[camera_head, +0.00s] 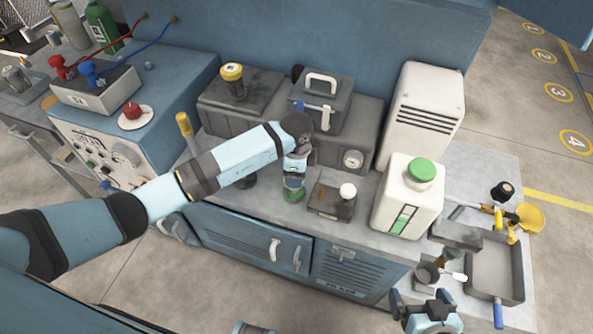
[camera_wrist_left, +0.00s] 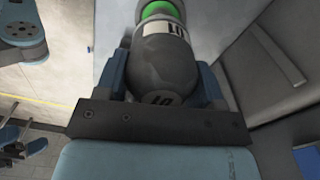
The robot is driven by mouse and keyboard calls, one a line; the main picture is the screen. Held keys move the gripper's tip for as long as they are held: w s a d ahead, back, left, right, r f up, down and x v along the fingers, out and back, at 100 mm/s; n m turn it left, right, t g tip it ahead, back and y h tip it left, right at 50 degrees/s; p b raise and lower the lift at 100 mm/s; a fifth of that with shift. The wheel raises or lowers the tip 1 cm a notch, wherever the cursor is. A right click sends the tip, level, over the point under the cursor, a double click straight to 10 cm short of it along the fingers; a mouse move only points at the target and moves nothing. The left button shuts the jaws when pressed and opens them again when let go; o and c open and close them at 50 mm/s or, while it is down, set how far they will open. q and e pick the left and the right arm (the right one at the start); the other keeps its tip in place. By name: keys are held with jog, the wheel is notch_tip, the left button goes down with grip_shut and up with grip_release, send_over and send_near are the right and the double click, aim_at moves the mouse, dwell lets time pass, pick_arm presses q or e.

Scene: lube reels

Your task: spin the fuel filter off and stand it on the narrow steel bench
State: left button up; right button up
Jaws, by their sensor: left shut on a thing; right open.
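My left gripper (camera_head: 296,168) reaches over the counter and is shut on a dark grey canister, which I take for the fuel filter. The filter's green end (camera_head: 293,195) shows below the gripper in the head view. In the left wrist view the filter (camera_wrist_left: 165,68) lies between the fingers, with a white label and a green band at the far end. I cannot tell whether it touches anything. My right gripper (camera_head: 424,302) is open and empty at the lower right. A narrow grey steel bench (camera_head: 22,130) stands at the far left.
A white jug with a green cap (camera_head: 408,195) and a dark block with a white knob (camera_head: 332,200) stand right of the filter. A grey tray (camera_head: 495,270) and funnels lie at the right. The blue control cabinet (camera_head: 165,80) stands between the counter and the bench.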

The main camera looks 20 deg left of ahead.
pick_arm(q)
jog(key=shift+r+p, duration=0.8)
jog(key=shift+r, duration=0.55)
